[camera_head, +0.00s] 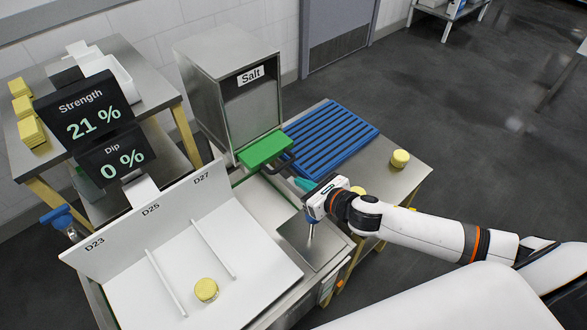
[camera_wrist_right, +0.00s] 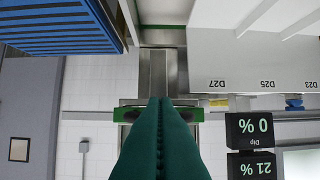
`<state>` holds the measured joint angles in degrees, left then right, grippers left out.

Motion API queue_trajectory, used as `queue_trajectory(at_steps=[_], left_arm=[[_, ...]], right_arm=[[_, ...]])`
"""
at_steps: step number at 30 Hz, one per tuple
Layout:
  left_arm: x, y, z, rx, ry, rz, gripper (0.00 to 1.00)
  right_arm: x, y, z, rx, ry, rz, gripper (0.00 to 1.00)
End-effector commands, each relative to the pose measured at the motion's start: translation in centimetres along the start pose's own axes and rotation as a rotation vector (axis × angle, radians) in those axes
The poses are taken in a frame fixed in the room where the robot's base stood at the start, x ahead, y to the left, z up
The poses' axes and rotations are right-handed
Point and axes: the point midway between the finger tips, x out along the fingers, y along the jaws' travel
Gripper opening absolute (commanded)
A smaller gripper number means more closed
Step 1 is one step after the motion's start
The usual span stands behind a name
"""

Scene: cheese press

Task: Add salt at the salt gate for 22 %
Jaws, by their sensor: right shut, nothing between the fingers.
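The steel salt bin labelled Salt (camera_head: 250,75) stands at the back middle, with a green gate block (camera_head: 263,149) at its lower front. My right gripper (camera_head: 303,184) is just in front of and to the right of the green block, shut and empty. In the right wrist view its dark green fingers (camera_wrist_right: 160,105) are together and cover part of a green piece behind them. Whether they touch the gate cannot be told. The Strength display (camera_head: 85,115) reads 21 %. The Dip display (camera_head: 116,157) reads 0 %. My left gripper is not in view.
A white sorting tray (camera_head: 130,275) marked D23, D25 and D27 holds one yellow cheese (camera_head: 206,290). A blue slatted rack (camera_head: 335,140) lies right of the bin. Another cheese (camera_head: 400,158) sits on the right table edge. Several yellow cheeses (camera_head: 31,131) stand at left.

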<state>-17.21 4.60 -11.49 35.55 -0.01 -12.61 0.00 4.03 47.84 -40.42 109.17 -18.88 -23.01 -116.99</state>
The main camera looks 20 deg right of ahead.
Motion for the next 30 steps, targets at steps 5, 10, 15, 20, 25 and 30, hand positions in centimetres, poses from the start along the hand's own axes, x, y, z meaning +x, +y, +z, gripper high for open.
queue_trajectory(at_steps=[5,10,15,20,25,30], left_arm=[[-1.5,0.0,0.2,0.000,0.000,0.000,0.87],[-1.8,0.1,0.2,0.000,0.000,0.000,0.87],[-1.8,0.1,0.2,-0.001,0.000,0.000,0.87],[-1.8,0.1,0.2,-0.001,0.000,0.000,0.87],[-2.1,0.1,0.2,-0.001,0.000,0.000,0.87],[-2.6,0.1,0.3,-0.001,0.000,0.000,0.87]], right_arm=[[2.2,0.0,-1.8,0.001,0.002,0.000,0.00],[3.1,-0.1,-2.1,0.000,0.000,-0.001,0.00],[3.3,-0.1,-2.1,-0.001,0.000,-0.001,0.00],[3.3,-0.1,-2.1,0.000,0.000,-0.001,0.00],[4.5,0.0,-2.8,-0.001,0.003,0.000,0.00],[7.3,0.1,-4.0,0.000,0.003,0.000,0.00]])
